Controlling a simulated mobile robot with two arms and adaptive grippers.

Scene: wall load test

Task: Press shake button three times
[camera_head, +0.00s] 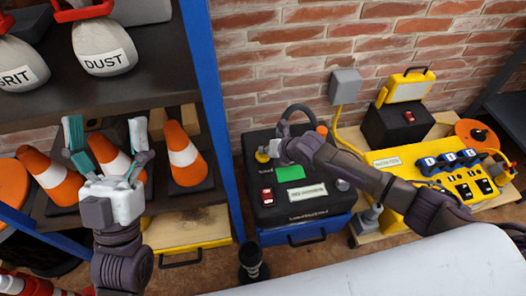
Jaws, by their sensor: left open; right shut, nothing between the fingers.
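A black box (262,225) with controls on its top stands on a blue base by the brick wall. On its top are a yellow round part (261,156), a red rocker switch (267,197), a green patch (299,175) and a pale label (307,194). The text is too small to read, so I cannot tell which is the shake button. My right gripper (272,149) is shut and empty beside the yellow part; I cannot tell whether they touch. My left gripper (108,146) is open and empty, fingers up, before the shelf.
A shelf with a blue post (213,110) holds orange cones (183,152) and sacks (103,47). A yellow panel (420,196) with switches stands at the right. A grey box (345,86) hangs on the wall. A pale surface (420,268) fills the lower right foreground.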

